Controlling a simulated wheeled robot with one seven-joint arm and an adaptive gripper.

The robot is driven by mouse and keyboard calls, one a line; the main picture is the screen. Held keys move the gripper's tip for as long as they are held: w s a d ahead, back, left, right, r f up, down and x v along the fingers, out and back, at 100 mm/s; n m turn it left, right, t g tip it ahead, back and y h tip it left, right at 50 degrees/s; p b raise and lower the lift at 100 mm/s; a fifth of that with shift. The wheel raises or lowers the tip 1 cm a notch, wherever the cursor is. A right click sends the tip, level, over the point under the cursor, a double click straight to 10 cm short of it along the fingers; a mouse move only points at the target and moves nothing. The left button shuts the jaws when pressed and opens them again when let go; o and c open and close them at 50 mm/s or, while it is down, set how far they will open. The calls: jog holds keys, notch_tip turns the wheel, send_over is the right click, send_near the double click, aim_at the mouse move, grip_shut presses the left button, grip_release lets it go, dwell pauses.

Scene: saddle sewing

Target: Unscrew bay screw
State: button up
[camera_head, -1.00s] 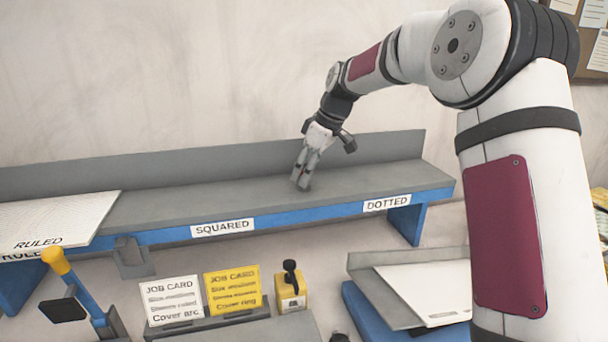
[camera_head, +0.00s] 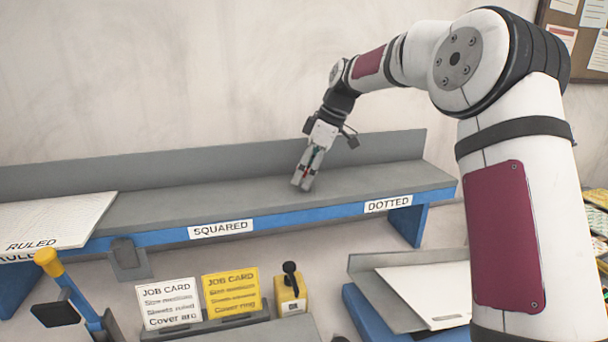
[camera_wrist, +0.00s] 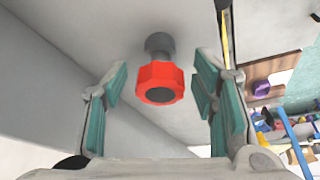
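The bay screw (camera_wrist: 160,82) shows in the wrist view as a red faceted knob with a dark centre and a grey shank behind it, against a grey surface. My gripper (camera_head: 301,183) is over the shelf between the SQUARED and DOTTED labels in the head view. In the wrist view its two green-padded fingers stand apart on either side of the knob, with a visible gap on each side. In the head view the fingers mostly hide the screw; only a small red patch shows between them.
The grey shelf (camera_head: 225,203) has a raised back wall and blue front edge. A RULED sheet stack (camera_head: 50,220) lies at its left. Below are two job cards (camera_head: 231,292), a yellow block (camera_head: 290,305), a yellow-topped lever (camera_head: 48,262) and a paper tray (camera_head: 425,290).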

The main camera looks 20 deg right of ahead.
aim_at(306, 167)
jog(key=shift+r, duration=0.1)
jog(key=shift+r, duration=2.45)
